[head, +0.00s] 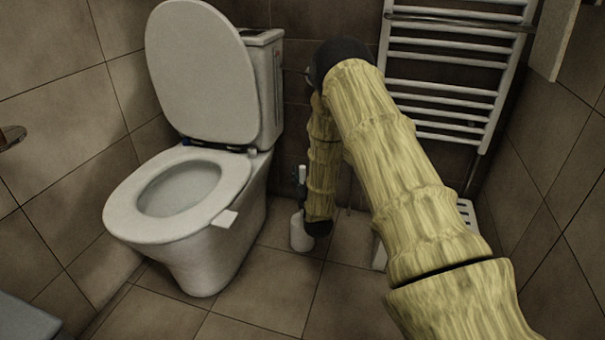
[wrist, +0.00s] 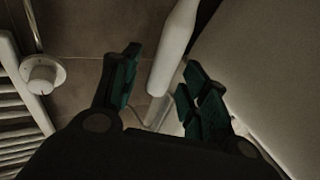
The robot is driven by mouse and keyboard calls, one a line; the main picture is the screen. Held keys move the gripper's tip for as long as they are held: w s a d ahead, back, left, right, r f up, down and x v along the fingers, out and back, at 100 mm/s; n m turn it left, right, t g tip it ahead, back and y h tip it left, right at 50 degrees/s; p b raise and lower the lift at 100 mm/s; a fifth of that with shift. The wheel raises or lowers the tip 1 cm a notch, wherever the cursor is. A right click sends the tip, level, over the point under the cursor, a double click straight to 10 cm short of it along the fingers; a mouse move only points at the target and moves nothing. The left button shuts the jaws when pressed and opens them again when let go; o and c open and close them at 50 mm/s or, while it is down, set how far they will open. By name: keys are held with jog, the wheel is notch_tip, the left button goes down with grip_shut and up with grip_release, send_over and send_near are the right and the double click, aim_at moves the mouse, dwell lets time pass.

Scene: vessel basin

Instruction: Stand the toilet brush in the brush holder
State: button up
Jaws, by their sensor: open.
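The white brush holder (head: 300,234) stands on the floor just right of the toilet base. The white handle of the toilet brush (head: 301,173) shows above it, roughly upright and in line with it. In the wrist view the handle (wrist: 176,42) runs down between the fingers. My gripper (head: 298,190) is low beside the toilet, its dark green fingertips (wrist: 162,88) open around the handle, with a visible gap on the left. The fingers and arm hide the brush's middle. I cannot see the bristles or how deep the brush sits in the holder.
The toilet (head: 195,230), lid raised, is close on the left, with a white flat piece (head: 224,219) on its rim. A towel radiator (head: 450,75) hangs on the back wall. A white slatted object (head: 467,212) stands right. The front floor is clear.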

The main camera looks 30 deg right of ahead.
jog(key=v, duration=1.1)
jog(key=shift+s+a, duration=0.1)
jog(key=shift+s, duration=0.05)
dwell(0.6)
jog(key=s+a+f+n+g+y+p, duration=0.2)
jog(key=s+a+f+g+y+p, duration=0.55)
jog(key=s+a+f, duration=0.8)
jog(key=s+a+n+g+p, duration=0.1)
jog(key=s+a+g, duration=0.25)
jog(key=s, duration=0.55)
jog(key=s+a+g+p, duration=0.15)
jog(key=s+g, duration=0.25)
jog(key=s, duration=0.4)
jog(key=s+a+n+g, duration=0.1)
jog(key=s+a+g, duration=0.25)
jog(key=s, duration=0.55)
notch_tip(320, 180, up, 37)
jog(key=p, duration=3.8)
